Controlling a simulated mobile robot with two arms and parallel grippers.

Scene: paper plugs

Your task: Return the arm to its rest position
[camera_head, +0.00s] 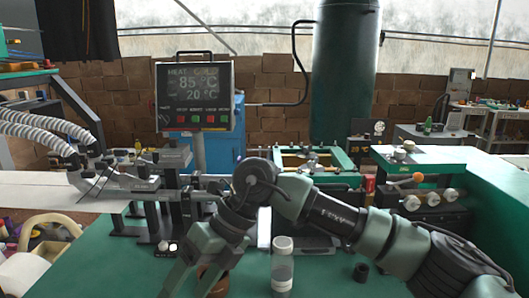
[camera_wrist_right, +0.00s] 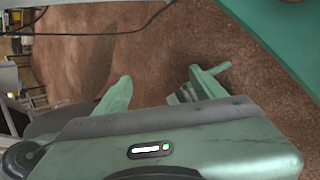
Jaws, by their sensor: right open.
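My right arm (camera_head: 385,240) comes in from the lower right of the head view and reaches across the green table to the left. My right gripper (camera_head: 189,280) hangs at its end, pointing down and toward the lower left. In the right wrist view the two green fingers of this gripper (camera_wrist_right: 161,80) stand wide apart, with only the brown floor showing between them. A reddish-brown object (camera_head: 213,283) shows beside and partly behind the gripper; I cannot tell whether they touch. My left gripper is out of view.
A temperature display (camera_head: 196,95) and machine parts stand behind. A green machine housing (camera_head: 470,180) is at the right.

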